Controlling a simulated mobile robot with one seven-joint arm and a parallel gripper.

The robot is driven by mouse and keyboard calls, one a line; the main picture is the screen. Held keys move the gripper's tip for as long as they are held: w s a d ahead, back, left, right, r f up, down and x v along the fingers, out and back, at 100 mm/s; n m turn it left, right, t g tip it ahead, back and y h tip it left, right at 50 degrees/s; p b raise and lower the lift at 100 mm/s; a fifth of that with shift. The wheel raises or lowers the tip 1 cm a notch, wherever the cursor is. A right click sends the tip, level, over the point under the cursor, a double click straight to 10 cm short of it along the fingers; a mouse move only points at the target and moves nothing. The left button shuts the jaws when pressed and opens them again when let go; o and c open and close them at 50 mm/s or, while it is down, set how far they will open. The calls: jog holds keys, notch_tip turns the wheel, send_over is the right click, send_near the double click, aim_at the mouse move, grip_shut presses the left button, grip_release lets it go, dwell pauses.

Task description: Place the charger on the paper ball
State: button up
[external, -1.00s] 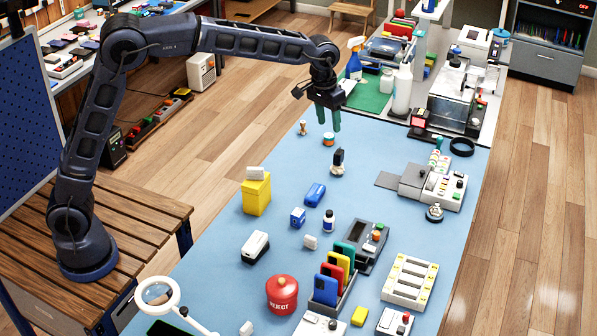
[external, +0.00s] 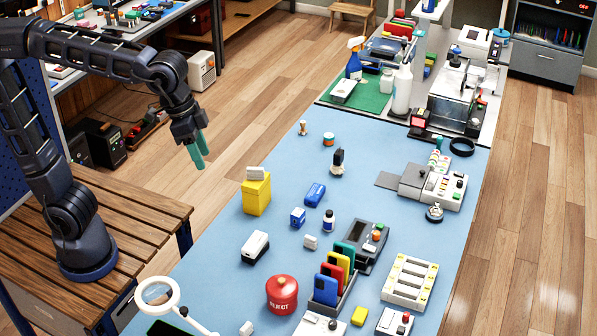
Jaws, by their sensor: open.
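A small black block (external: 338,156), which looks like the charger, stands upright on a small crumpled whitish thing (external: 337,170), which looks like the paper ball. The two are in contact, on the blue mat (external: 390,155) toward its far half. My gripper (external: 201,164) has green fingers and is open and empty. It hangs to the left of the mat, over the wooden floor, well apart from the block. The underside of the block is too small to make out.
A yellow box (external: 256,198) with a white piece on top stands at the mat's left edge. A red lidded pot (external: 282,296), a phone rack (external: 328,303) and a white tray (external: 409,282) are nearer.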

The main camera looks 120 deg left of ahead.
jog(key=s+d+f+m, duration=0.1)
jog(key=s+d+f, duration=0.1)
jog(key=s+d, duration=0.2)
jog(key=s+d+f+m, duration=0.2)
jog(key=s+d+f, duration=0.1)
jog(key=s, duration=0.4)
jog(key=s+d+f+m+t, duration=0.1)
jog(key=s+d+f+m, duration=0.1)
jog(key=s+d, duration=0.3)
jog(key=shift+s+f, duration=0.3)
jog(key=shift+s, duration=0.5)
